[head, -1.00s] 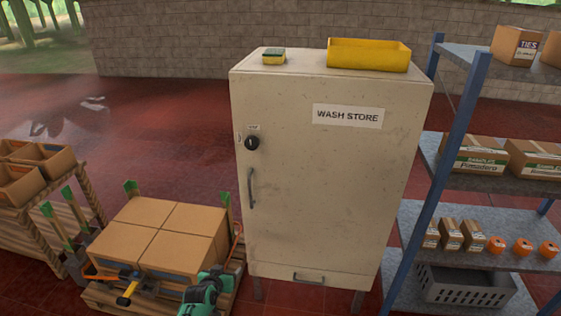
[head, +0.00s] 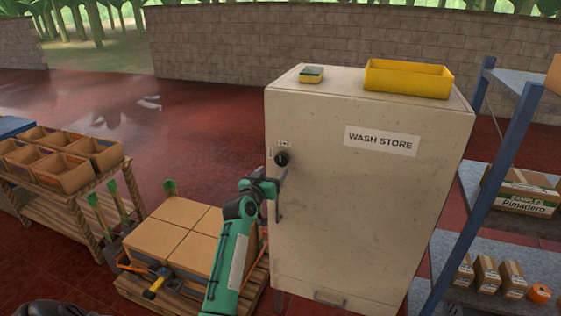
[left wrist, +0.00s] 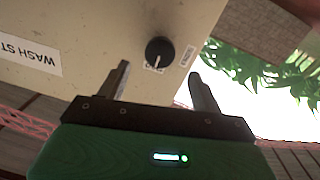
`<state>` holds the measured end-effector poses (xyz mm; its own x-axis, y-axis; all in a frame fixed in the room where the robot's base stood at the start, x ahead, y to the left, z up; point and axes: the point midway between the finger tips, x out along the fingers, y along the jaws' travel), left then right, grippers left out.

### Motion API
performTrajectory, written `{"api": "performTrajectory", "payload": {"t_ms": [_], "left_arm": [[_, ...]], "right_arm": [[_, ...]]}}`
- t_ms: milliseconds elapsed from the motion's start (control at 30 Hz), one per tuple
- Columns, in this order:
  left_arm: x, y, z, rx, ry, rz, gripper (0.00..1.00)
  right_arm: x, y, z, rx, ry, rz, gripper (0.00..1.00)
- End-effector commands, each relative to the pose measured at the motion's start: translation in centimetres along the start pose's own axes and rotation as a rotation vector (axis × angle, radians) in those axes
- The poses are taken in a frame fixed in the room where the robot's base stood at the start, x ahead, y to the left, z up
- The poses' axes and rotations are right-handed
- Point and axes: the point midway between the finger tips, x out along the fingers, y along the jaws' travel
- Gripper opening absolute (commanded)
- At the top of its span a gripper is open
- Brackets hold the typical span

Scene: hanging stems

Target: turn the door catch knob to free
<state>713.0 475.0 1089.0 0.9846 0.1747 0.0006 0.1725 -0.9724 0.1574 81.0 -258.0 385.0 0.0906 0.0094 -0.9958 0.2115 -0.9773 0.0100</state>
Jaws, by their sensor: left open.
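The door catch knob (head: 282,158) is a round black knob with a white pointer mark, high on the left side of the cream WASH STORE cabinet (head: 350,210). In the left wrist view the knob (left wrist: 159,52) lies just beyond the fingertips, between their lines, with its white mark towards the gripper. My left gripper (head: 279,175) is just below the knob in the head view. In the left wrist view its two fingers (left wrist: 160,75) are apart with nothing between them. The black door handle (head: 278,205) is partly hidden by the gripper. My right gripper is not in view.
A yellow tray (head: 408,78) and a sponge (head: 312,75) lie on top of the cabinet. A pallet of cardboard boxes (head: 180,238) stands at its left. A blue-post shelf (head: 490,195) stands close on the right.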

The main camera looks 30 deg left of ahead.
Motion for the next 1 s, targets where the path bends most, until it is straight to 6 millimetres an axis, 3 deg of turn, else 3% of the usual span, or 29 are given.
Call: {"api": "performTrajectory", "payload": {"t_ms": [200, 400, 900, 1000], "left_arm": [[3.7, 0.0, -0.1, -0.001, -0.002, -0.001, 0.66], [6.0, 0.0, 0.0, -0.001, -0.001, -0.001, 0.66], [7.2, 0.0, 0.1, 0.001, -0.001, -0.001, 0.66], [7.2, 0.0, 0.1, 0.001, -0.001, -0.001, 0.49]], "right_arm": [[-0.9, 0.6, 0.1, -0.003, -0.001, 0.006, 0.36], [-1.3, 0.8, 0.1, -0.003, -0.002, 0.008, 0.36], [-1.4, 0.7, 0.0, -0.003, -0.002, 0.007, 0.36], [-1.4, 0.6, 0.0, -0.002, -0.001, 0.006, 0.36]]}}
